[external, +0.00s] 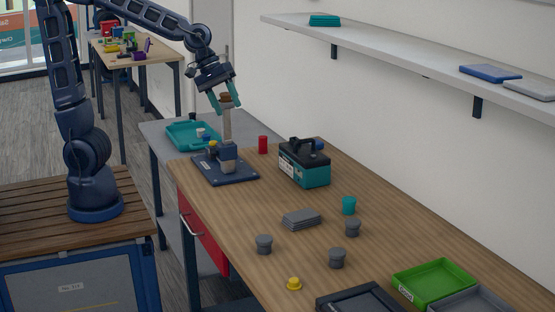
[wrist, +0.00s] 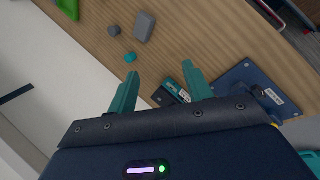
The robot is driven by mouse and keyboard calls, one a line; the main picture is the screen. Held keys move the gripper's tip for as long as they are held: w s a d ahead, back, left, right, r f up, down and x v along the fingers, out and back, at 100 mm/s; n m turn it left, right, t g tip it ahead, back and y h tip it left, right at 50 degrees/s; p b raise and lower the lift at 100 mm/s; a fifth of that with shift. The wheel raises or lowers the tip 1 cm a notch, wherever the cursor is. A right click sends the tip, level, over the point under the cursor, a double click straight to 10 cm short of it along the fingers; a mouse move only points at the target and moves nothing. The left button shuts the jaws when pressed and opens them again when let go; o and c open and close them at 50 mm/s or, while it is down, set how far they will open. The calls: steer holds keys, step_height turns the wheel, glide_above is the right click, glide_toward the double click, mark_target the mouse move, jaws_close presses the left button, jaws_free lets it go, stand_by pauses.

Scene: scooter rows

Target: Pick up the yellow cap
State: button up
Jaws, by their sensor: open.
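A small yellow cap (external: 294,284) stands on the wooden workbench near its front edge, in the external view. It has a wider rim at the bottom and a narrower top. I cannot make it out in the wrist view. My gripper (external: 226,107) is far from it, raised at the far end of the bench, beside the top of an upright post on a dark blue base. Its teal fingers are apart and point down. In the wrist view my gripper (wrist: 160,77) shows open, with nothing held between the fingers.
The dark blue stand (external: 240,178) and teal box with black handle (external: 312,176) stand between my gripper and the cap's area. A green tray (external: 440,283) sits right. A shelf (external: 400,60) overhangs.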

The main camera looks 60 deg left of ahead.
steer(key=w+d+f+n, duration=0.3)
steer(key=d, duration=0.8)
steer(key=n+g+h, duration=0.1)
steer(key=n, duration=1)
glide_toward(294, 279)
steer(key=shift+x, duration=4.35)
steer(key=shift+c, duration=0.4)
steer(key=shift+r, duration=0.1)
steer(key=c, duration=0.8)
